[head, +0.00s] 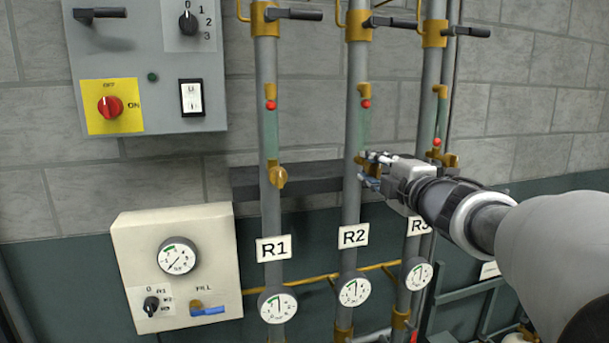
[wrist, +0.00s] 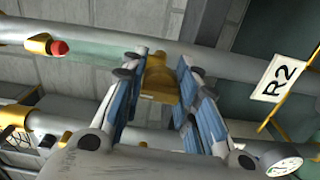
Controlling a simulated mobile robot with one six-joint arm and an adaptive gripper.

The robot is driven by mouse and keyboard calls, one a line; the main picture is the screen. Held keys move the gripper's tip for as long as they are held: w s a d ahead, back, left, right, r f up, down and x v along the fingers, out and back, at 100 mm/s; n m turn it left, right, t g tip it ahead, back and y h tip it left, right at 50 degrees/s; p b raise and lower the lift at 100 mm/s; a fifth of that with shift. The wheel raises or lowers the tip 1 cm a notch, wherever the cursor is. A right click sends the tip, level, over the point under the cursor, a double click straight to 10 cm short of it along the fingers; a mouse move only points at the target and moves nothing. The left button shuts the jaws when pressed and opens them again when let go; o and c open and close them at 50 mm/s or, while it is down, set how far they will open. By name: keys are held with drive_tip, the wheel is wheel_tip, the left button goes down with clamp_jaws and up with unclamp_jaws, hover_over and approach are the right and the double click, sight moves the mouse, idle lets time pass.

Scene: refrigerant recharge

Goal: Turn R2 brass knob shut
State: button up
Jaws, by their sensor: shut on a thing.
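The R2 brass knob (wrist: 158,80) sits between the two blue-padded fingers of my gripper (wrist: 160,88) in the wrist view. My gripper is shut on it. In the head view my gripper (head: 368,170) reaches in from the right to the R2 pipe (head: 350,204), at the foot of its sight glass (head: 363,128); the knob there is mostly hidden by the gripper. The R2 label (head: 353,236) is below it, and the label also shows in the wrist view (wrist: 277,78). A red ball (head: 365,104) marks the top of the sight glass.
The R1 pipe (head: 269,210) with its brass knob (head: 278,175) stands to the left. The R3 pipe (head: 407,262) stands close on the right, partly behind my arm. Lever valves (head: 381,21) are above. Gauges (head: 354,289) are below. A grey control box (head: 150,60) and a cream box (head: 215,245) are at left.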

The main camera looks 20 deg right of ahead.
drive_tip(key=shift+n, duration=0.4)
drive_tip(key=o, duration=1.1)
drive_tip(key=shift+c, duration=0.2)
drive_tip(key=shift+m, duration=0.3)
